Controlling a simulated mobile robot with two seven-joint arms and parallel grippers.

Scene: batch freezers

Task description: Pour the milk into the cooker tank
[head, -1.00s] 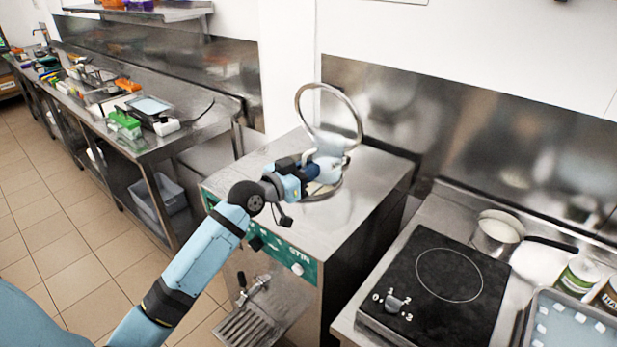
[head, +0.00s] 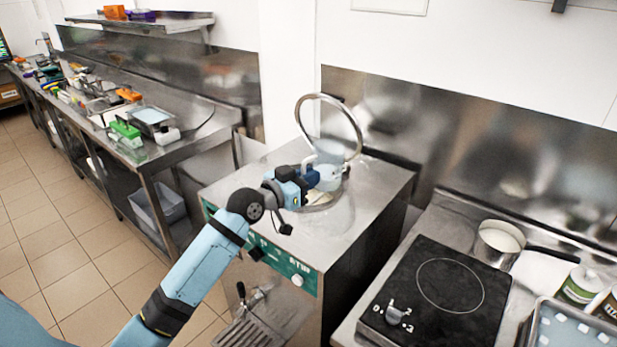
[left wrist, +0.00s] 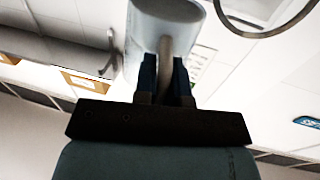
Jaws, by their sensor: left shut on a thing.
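My left gripper (head: 308,177) is shut on the handle of a pale, translucent jug (head: 328,176) over the top of the batch freezer. In the left wrist view the jug (left wrist: 150,35) and its handle (left wrist: 166,65) show between the fingers of the gripper (left wrist: 166,80). The cooker tank's round opening (head: 322,201) lies under the jug, mostly hidden by it and the gripper. Its clear lid with a metal rim (head: 357,125) stands raised behind. I cannot tell whether milk is flowing. My right gripper is out of view.
The steel machine (head: 380,190) has a green control panel (head: 290,268) and a spout over a drip tray (head: 250,328). At right are a black hob (head: 440,300), a pot (head: 497,240) and a tray (head: 570,335). A long bench stands at left.

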